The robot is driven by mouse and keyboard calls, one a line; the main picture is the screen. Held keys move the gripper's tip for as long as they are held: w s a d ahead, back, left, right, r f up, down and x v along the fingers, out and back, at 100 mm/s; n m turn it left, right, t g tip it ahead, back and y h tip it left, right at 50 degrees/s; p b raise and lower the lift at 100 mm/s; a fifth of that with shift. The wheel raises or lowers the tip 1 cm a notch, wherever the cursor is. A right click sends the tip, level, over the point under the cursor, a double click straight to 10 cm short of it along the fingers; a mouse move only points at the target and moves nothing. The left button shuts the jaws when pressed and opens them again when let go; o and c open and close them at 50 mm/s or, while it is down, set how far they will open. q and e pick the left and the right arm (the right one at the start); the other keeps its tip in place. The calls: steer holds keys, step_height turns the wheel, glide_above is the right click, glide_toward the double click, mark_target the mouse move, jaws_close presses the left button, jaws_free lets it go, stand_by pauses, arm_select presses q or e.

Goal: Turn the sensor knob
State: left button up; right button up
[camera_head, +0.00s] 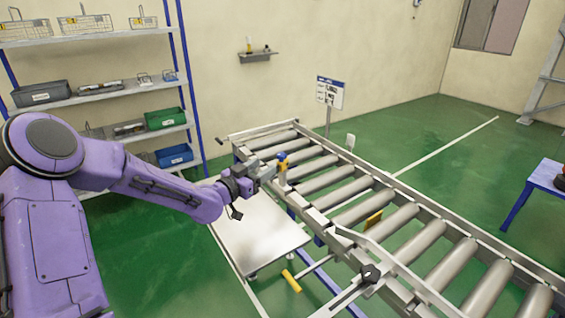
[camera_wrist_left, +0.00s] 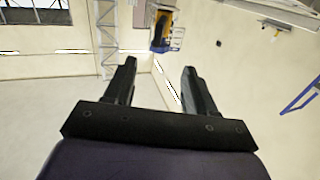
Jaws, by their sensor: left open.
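A small sensor-like unit with a blue top and yellow body (camera_head: 282,160) stands on the near side rail of the roller conveyor. It also shows at the top of the left wrist view (camera_wrist_left: 161,28), just beyond the fingertips. I cannot make out a separate knob on it. My left gripper (camera_head: 268,172) is close to its left side. In the left wrist view my left gripper (camera_wrist_left: 158,78) has its two dark fingers apart with nothing between them. A black knob (camera_head: 371,272) sits on a metal bracket at the conveyor's near side. My right gripper is not in view.
The roller conveyor (camera_head: 350,192) runs from back left to front right. A pale flat table (camera_head: 258,238) lies below my left forearm. Shelves with baskets and bins (camera_head: 90,94) stand at the left. A sign (camera_head: 329,92) stands behind the conveyor. Green floor is clear beyond.

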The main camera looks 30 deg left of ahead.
mark_target(278, 157)
arm_select(q)
steer(key=w, duration=0.3)
steer(key=w+p, duration=0.1)
steer(key=w, duration=0.2)
steer(key=w+p, duration=0.1)
steer(key=w, duration=0.2)
steer(key=shift+w+d+r, duration=0.1)
steer(key=shift+w+d, duration=0.3)
steer(key=shift+s, duration=0.1)
jaws_close()
